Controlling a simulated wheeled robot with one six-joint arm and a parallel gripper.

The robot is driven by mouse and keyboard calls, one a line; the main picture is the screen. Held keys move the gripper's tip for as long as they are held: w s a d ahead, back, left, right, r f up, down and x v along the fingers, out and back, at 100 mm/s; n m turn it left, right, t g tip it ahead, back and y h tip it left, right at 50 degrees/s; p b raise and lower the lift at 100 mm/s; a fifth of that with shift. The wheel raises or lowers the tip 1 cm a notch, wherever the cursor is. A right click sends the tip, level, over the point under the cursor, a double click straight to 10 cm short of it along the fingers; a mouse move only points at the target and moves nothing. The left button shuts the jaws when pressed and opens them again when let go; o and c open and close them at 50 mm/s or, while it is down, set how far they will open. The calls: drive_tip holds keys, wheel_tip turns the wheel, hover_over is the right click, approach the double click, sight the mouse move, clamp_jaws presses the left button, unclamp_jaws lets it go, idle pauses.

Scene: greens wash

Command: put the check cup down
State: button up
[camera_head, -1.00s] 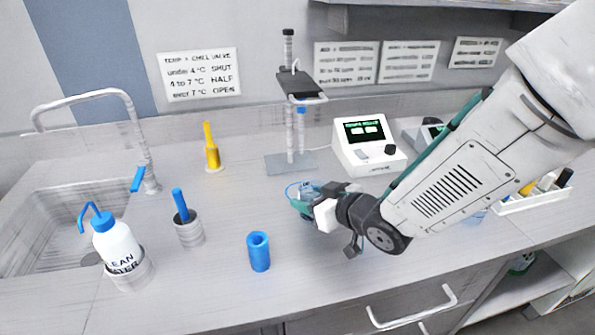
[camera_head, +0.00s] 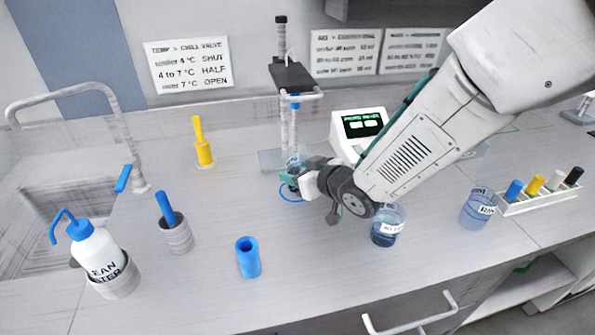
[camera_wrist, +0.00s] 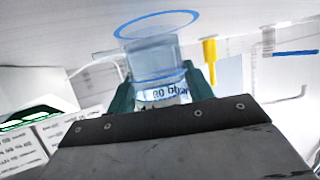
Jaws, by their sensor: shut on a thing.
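The check cup (camera_wrist: 152,62) is clear with bluish contents and a white label, partly readable as "blan", in the wrist view. My gripper (camera_wrist: 160,88) is shut on it, a teal finger on each side. In the head view my gripper (camera_head: 293,182) is over the bench in front of the stand, and the cup is mostly hidden by it. A blue ring outline (camera_wrist: 157,24) shows beyond the cup in the wrist view; I cannot tell whether it is on the cup or the bench. I cannot tell whether the cup touches the bench.
A stand (camera_head: 291,130) is just behind my gripper, with a meter (camera_head: 360,125) to its right. Two labelled beakers (camera_head: 388,226) (camera_head: 477,209) and a marker rack (camera_head: 540,200) are at right. A blue cylinder (camera_head: 248,257), holder (camera_head: 178,236) and wash bottle (camera_head: 97,250) are left.

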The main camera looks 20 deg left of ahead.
drive_tip(key=shift+s+a+f, duration=0.15)
drive_tip(key=shift+s+a, duration=0.1)
drive_tip(key=shift+a, duration=0.25)
drive_tip(key=shift+f, duration=0.15)
drive_tip(key=o, duration=1.1)
drive_tip(key=shift+w, duration=0.1)
